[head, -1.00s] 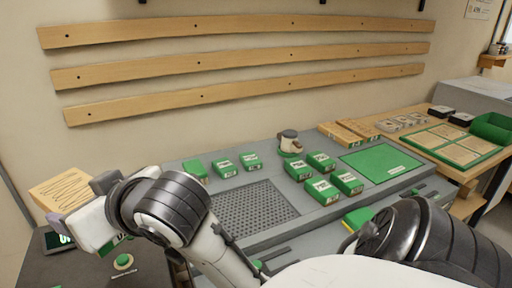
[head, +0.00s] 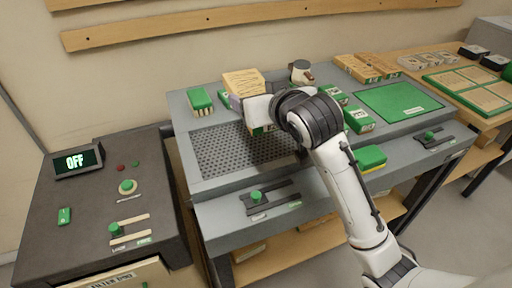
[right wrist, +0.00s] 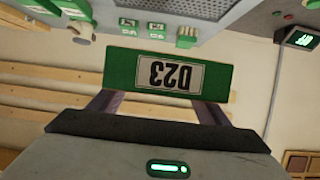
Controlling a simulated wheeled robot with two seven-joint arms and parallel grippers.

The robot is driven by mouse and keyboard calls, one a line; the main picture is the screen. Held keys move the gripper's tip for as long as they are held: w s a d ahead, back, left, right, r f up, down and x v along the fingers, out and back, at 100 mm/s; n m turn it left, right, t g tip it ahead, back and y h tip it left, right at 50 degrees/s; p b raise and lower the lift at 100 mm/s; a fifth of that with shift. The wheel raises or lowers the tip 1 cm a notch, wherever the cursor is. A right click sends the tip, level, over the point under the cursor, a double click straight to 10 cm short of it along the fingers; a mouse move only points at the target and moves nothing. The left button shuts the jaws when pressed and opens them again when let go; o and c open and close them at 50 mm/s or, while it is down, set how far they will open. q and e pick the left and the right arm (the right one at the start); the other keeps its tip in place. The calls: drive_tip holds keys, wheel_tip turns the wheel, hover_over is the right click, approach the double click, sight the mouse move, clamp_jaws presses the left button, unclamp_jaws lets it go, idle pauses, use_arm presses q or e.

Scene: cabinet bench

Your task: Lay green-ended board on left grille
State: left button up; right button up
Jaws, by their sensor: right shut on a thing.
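My right gripper (head: 254,106) is shut on the green-ended board (head: 243,82), which has a pale wood face with dark lines. In the right wrist view its green end (right wrist: 120,68) carries a white label reading D23, upside down, between the two fingers (right wrist: 158,105). The left grille (head: 215,155) is a dark perforated plate set in the grey bench top. My right forearm crosses in front of the grille's right edge. My left gripper is out of view.
A green-topped block (head: 200,100) stands behind the grille; more are partly hidden behind my arm. A green mat (head: 398,102) lies right.

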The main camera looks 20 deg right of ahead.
drive_tip(key=w+f, duration=0.6)
drive_tip(key=f, duration=0.1)
drive_tip(key=b, duration=0.1)
hover_over(248, 149)
wheel_tip(248, 149, down, 6)
drive_tip(key=shift+r, duration=0.25)
drive_tip(key=shift+f, duration=2.35)
drive_tip(key=shift+f, duration=0.1)
drive_tip(key=o, duration=0.9)
drive_tip(key=shift+f, duration=0.15)
drive_tip(key=shift+c, duration=0.2)
drive_tip(key=o, duration=0.4)
